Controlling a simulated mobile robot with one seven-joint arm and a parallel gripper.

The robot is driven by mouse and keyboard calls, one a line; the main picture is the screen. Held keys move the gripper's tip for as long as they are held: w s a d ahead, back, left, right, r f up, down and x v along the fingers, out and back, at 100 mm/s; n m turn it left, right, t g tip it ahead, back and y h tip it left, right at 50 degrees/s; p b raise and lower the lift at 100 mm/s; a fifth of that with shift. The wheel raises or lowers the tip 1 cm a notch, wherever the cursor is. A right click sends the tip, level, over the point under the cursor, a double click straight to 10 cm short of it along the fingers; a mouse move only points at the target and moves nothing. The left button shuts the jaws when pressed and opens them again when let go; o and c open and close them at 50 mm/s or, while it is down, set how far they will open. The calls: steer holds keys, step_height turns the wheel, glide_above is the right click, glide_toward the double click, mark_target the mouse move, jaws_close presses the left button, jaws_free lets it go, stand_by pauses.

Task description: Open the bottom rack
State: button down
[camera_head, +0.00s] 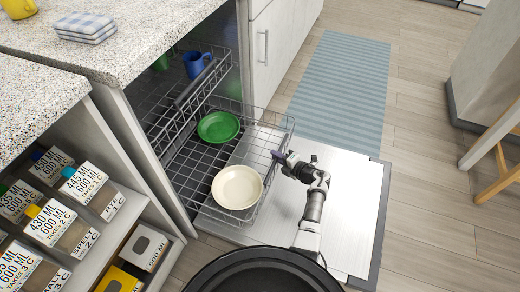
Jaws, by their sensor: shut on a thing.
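The bottom rack (193,166) is a wire grid basket in the dishwasher. It is pulled partly out over the lowered metal door (335,205). A green plate (218,127) and a cream bowl (237,187) sit in it. My gripper (277,155) is at the rack's front side, on the right in the picture, and is shut on the rack's front edge. The exact contact is too small to see clearly.
The upper rack (183,92) is above, with a blue mug (195,64). Counters and shelves with labelled containers (52,223) stand at left. A blue striped mat (340,90) lies beyond the door. Wooden floor at right is clear up to a wooden stool (493,135).

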steer(key=shift+s+d, duration=0.35)
steer(key=shift+d, duration=0.5)
steer(key=shift+s+d, duration=0.3)
steer(key=shift+d, duration=0.6)
steer(key=shift+s+d, duration=0.35)
steer(key=shift+d, duration=0.5)
steer(key=c, duration=1.7)
jaws_free()
steer(key=shift+d, duration=0.1)
steer(key=p+v, duration=0.5)
steer(key=v, duration=0.8)
steer(key=shift+s+d+p, duration=0.2)
steer(key=shift+s+p, duration=0.1)
steer(key=shift+p, duration=0.1)
steer(key=shift+r, duration=0.1)
